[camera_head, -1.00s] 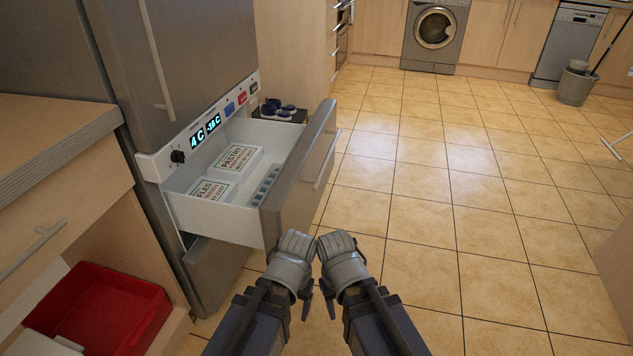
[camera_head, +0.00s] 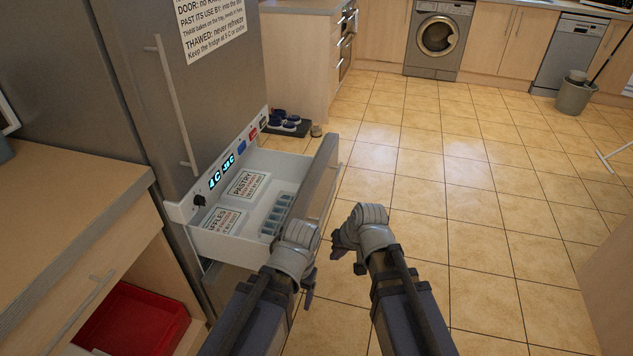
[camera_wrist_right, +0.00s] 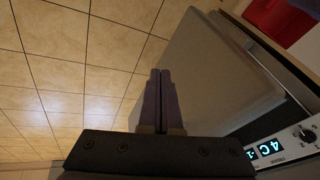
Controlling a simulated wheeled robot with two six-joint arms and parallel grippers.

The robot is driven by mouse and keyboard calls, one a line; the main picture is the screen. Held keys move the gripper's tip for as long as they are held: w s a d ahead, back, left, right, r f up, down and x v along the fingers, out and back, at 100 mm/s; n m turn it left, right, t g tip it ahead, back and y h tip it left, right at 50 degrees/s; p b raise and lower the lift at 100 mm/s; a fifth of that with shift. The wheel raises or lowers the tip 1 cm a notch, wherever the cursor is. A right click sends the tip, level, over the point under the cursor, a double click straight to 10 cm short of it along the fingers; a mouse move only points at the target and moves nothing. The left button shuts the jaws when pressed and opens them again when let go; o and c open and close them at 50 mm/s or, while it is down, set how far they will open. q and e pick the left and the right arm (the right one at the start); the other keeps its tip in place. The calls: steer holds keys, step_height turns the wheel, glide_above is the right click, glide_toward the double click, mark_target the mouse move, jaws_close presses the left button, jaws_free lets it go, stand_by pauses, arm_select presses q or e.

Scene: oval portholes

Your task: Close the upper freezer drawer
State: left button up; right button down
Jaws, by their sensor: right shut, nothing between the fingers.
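The upper freezer drawer stands pulled out of the fridge-freezer in the head view, and its grey front (camera_head: 325,172) faces right. Inside it lie a box marked PASTRY (camera_head: 246,185), another white labelled box (camera_head: 223,222) and a compartmented tray (camera_head: 279,213).
The fridge door with its long handle (camera_head: 172,100) is above the drawer. A worktop (camera_head: 70,205) and a red bin (camera_head: 135,325) are at the left. Shoes (camera_head: 286,120) on a dark mat lie beyond the drawer.

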arm_select(q)
step_height(320, 180, up, 10)
steer(key=p, duration=0.8)
arm_select(e)
steer(key=w+d+r+m+t+y, duration=0.1)
steer(key=w+r, duration=0.2)
steer(key=r, duration=0.3)
steer(key=w+d+r+m+t, duration=0.1)
steer(key=w+r+t, duration=0.1)
steer(key=w+r, duration=0.35)
steer(key=b, duration=0.8)
glide_toward(310, 210)
steer(key=w+f, duration=0.2)
steer(key=f, duration=0.1)
steer(key=shift+a+f, duration=0.15)
steer(key=shift+f, duration=0.2)
arm_select(q)
step_height(310, 210, down, 8)
arm_select(e)
steer(key=shift+w+a+m, duration=0.2)
steer(key=shift+a+m, duration=0.1)
steer(key=shift+a, duration=0.25)
arm_select(q)
steer(key=shift+r, duration=0.1)
arm_select(e)
steer(key=shift+w, duration=0.1)
